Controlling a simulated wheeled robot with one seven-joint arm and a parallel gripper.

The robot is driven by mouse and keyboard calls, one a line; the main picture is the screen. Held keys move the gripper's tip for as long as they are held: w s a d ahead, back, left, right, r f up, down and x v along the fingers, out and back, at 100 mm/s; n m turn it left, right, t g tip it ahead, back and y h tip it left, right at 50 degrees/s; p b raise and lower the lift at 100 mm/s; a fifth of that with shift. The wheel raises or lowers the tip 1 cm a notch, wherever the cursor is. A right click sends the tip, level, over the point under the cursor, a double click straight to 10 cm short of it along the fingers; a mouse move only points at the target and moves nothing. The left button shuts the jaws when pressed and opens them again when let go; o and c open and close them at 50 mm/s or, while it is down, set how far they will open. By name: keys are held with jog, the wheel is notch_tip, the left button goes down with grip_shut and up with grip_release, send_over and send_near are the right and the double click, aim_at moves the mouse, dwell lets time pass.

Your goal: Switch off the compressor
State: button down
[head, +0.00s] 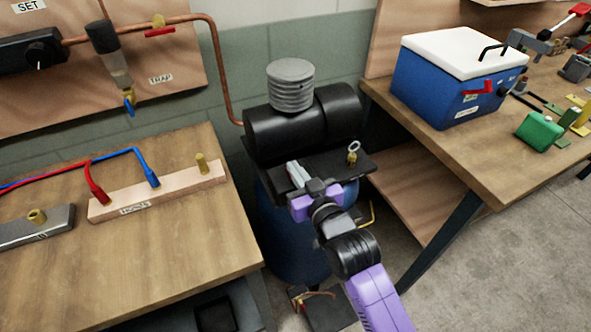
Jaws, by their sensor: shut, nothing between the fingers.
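The compressor (303,130) stands between two benches in the head view. It has a black motor body, a grey ribbed cylinder (291,86) on top and a blue tank (290,250) below a black plate (345,165). A brass fitting with a ring (353,153) rises from the plate at the right. My gripper (318,187) is shut and empty, over the front of the plate. A light grey piece (296,174) shows beside it at the left; I cannot tell whether they touch. My gripper and arm hide part of the plate and tank, and I cannot clearly make out a switch.
A left bench (200,245) carries a wooden block (180,188) with red and blue hoses. A copper pipe (222,75) runs from the wall board to the compressor. A right bench (500,165) holds a blue cooler (440,90). A dark pedal-like object (325,312) lies on the floor.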

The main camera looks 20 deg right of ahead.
jog(key=shift+w+f, duration=0.1)
jog(key=shift+f, duration=0.15)
jog(key=shift+r, duration=0.1)
dwell(0.3)
jog(key=r+p, duration=0.2)
jog(key=r, duration=0.1)
jog(key=r+p, duration=0.1)
jog(key=shift+w+r+p, duration=0.35)
jog(key=shift+r+p, duration=0.05)
jog(key=shift+s+f+b, duration=0.2)
jog(key=shift+s+b, duration=0.35)
jog(key=shift+s, duration=0.55)
jog(key=s+r, duration=0.3)
jog(key=s, duration=0.4)
jog(key=shift+s, duration=0.2)
